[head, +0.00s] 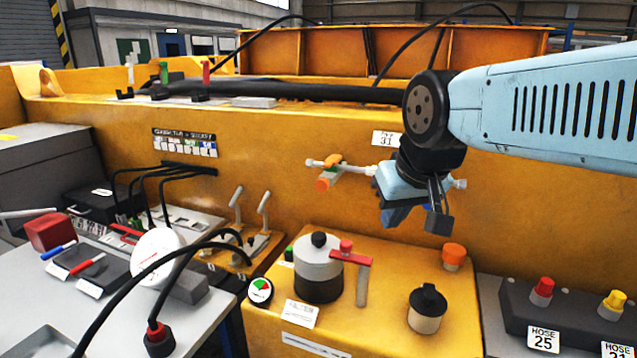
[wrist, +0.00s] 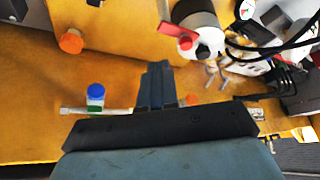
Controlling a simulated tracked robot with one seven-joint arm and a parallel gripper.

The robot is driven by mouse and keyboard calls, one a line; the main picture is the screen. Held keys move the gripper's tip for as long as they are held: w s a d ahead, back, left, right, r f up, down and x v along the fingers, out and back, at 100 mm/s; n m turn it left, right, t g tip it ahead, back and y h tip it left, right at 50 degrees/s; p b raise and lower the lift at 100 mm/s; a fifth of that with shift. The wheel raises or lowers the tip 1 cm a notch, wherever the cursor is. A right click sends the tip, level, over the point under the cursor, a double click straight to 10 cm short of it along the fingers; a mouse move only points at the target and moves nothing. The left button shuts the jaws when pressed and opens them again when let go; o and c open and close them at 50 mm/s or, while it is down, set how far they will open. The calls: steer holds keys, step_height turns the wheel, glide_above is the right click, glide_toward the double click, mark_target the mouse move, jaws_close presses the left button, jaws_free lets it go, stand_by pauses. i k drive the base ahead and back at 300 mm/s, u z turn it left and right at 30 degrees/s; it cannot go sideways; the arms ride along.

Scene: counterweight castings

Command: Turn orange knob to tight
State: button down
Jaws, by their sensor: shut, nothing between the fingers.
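An orange knob (head: 453,256) stands on the right part of the yellow box (head: 390,262). It also shows at the upper left of the wrist view (wrist: 70,42). A second orange part, a valve handle with a round orange end (head: 324,184), sits on the thin pipe left of my gripper; a small orange bit of it shows in the wrist view (wrist: 192,99). My gripper (head: 420,218) hangs above the box by the pipe, up and left of the orange knob, apart from it. In the wrist view its fingers (wrist: 157,70) are together and empty. I see no mark for tight.
A blue-topped valve (wrist: 95,91) sits on the same pipe. A grey-and-white canister (head: 318,272), a red handle (head: 350,258) and a black-capped cup (head: 427,308) stand on the box. Hoses loop at left. A panel with red and yellow knobs (head: 560,318) lies right.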

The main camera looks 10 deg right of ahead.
mark_target(321, 185)
steer(key=z, duration=0.1)
steer(key=k, duration=0.5)
steer(key=z, duration=1.25)
steer(key=k, duration=1)
steer(key=u, duration=0.25)
steer(key=i, duration=1)
steer(key=u, duration=0.05)
